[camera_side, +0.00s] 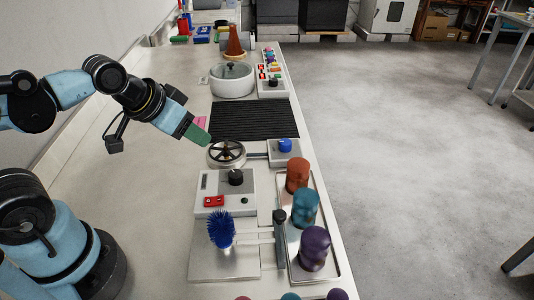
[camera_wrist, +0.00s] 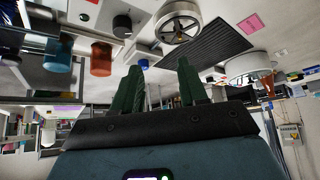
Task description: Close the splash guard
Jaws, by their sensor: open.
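I cannot pick out a part that is plainly the splash guard in either view. My gripper (camera_side: 197,135) has green fingers and hangs above the bench, up and left of a round metal unit with a dark spoked wheel (camera_side: 226,152). In the wrist view my gripper (camera_wrist: 159,82) shows two green fingers apart, with nothing between them. The spoked wheel also shows there (camera_wrist: 180,24), near the top. A white round bowl (camera_side: 232,82) with a dark knob in its middle stands farther back, beyond a black ribbed mat (camera_side: 240,120).
A control box (camera_side: 228,190) with a black knob and red switch is in front of the wheel. A blue brush (camera_side: 220,228) stands upright nearby. The bench's left side is mostly clear.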

